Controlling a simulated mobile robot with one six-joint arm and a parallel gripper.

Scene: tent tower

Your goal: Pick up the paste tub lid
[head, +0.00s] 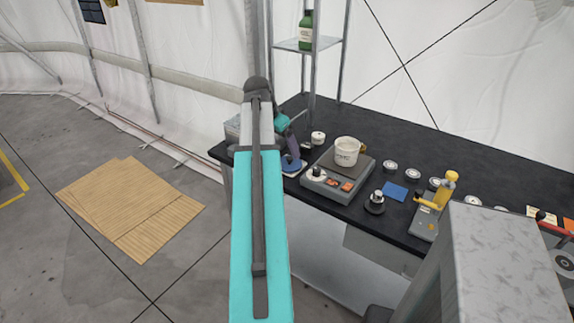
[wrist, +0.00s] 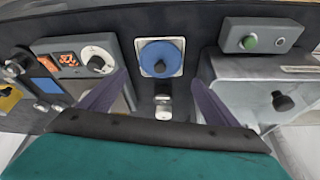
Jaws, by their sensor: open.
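A flat blue disc (wrist: 160,57), the likeliest paste tub lid, lies on a white square base near the table edge. It also shows in the head view (head: 291,166), partly covered by my gripper. I cannot tell for sure that it is the lid. My gripper (wrist: 160,79) is open and empty, its two purple fingers apart on either side of the disc's line. In the head view my gripper (head: 289,146) is above the left end of the table, mostly hidden by my arm. A small pale fitting (wrist: 163,105) sits between the fingers.
A grey device with orange displays (head: 320,180) carries a white cup (head: 347,150) beside the disc. A box with a green button (wrist: 262,38) stands on its other side. A yellow-handled tool (head: 430,210) and several small round pieces stand farther right.

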